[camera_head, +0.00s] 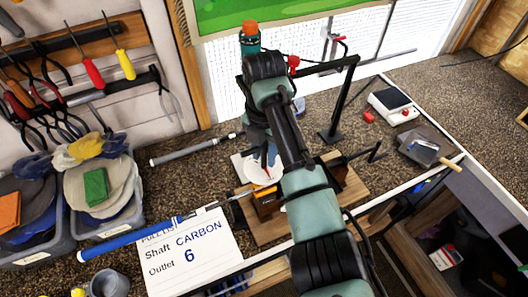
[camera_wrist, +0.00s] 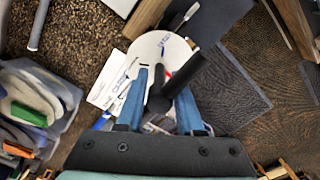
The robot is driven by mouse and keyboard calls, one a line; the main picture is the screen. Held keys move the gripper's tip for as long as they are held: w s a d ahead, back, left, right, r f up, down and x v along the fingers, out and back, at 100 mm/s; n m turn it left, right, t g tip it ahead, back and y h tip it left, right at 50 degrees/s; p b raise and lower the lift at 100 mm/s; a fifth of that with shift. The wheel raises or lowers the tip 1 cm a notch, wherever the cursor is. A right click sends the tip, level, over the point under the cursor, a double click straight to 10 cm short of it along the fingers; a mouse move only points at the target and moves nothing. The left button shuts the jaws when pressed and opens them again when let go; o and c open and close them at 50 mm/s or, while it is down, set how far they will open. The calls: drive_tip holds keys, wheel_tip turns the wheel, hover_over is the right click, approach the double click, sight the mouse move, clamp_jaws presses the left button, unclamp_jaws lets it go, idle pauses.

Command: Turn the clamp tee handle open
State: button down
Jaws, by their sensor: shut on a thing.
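The wooden clamp (camera_head: 339,173) stands on a wooden board in the middle of the head view, partly hidden behind my arm. A black tee handle (camera_head: 374,152) sticks out on its right side. My gripper (camera_head: 264,160) points down over a white round dish, left of that tee handle and apart from it in the picture. In the wrist view, the blue fingers (camera_wrist: 158,98) are shut on a dark piece (camera_wrist: 157,101). A thick black bar (camera_wrist: 208,62) runs up right from there. I cannot tell whether this piece is part of the clamp.
A club with a blue grip (camera_head: 130,240) lies across the front left, over a "CARBON" card (camera_head: 190,258). A grey tube (camera_head: 186,152) lies behind. A black post stand (camera_head: 338,110) and a scale (camera_head: 393,105) stand behind on the right. Bins of cloths stand left.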

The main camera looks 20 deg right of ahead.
drive_tip(key=shift+r, duration=0.1)
drive_tip(key=c, duration=0.6)
unclamp_jaws()
drive_tip(key=shift+c, duration=0.2)
drive_tip(key=shift+r, duration=0.2)
wheel_tip(320, 180, up, 12)
drive_tip(key=p, duration=0.2)
drive_tip(key=shift+r+p, duration=0.2)
drive_tip(key=shift+p, duration=0.1)
